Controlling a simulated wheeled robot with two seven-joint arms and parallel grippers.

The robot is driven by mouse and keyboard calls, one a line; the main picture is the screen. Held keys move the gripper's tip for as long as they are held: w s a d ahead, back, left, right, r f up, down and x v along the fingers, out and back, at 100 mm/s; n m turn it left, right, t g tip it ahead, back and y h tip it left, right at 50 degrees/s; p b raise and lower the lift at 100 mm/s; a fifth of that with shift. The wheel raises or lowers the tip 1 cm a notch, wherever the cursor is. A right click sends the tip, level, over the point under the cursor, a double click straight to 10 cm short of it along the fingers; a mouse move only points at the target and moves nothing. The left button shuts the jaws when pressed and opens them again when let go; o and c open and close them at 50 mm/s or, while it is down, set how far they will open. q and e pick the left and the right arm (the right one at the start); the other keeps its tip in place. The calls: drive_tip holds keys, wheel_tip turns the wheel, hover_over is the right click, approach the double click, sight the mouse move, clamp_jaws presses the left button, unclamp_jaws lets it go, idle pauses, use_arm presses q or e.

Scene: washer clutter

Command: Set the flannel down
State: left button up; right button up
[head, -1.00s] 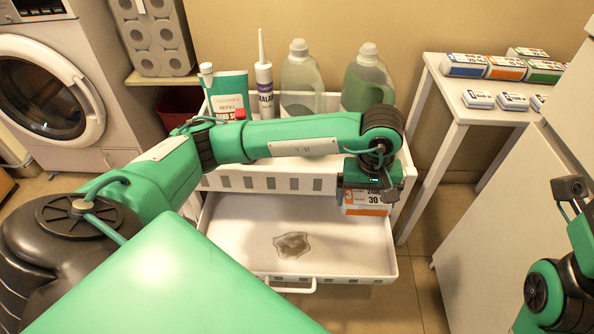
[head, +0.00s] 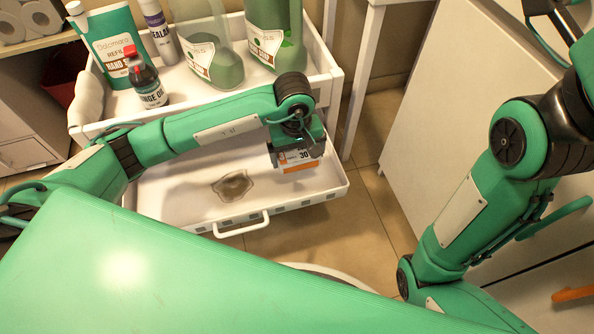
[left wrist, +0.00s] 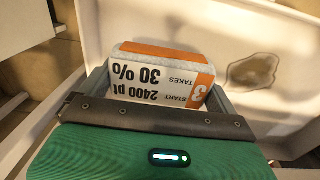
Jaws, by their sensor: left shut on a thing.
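The flannel (head: 300,160) looks like a folded grey-white block with an orange and white printed band. My left gripper (head: 297,147) is shut on it. In the left wrist view the flannel (left wrist: 165,77) sits between the fingers, its printing upside down. It is over the right part of the pulled-out white drawer (head: 185,200); I cannot tell whether it touches the drawer floor. My right gripper is at best a dark part cut off at the top right edge of the head view, and its jaws do not show clearly.
A grey-brown stain or puddle (head: 232,186) marks the drawer floor. The cart top (head: 205,98) above holds a refill pouch (head: 110,50), a small dark bottle (head: 147,82), a sealant tube (head: 160,30) and two large jugs (head: 275,35). Bare drawer floor surrounds the stain.

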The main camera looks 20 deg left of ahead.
sight(298, 174)
use_arm(q)
wheel_tip(298, 174, down, 6)
drive_tip(key=b, duration=0.2)
drive_tip(key=shift+r+b, duration=0.2)
drive_tip(key=shift+b, duration=0.15)
drive_tip(key=shift+r, duration=0.1)
drive_tip(key=o, duration=0.6)
drive_tip(key=shift+f, duration=0.2)
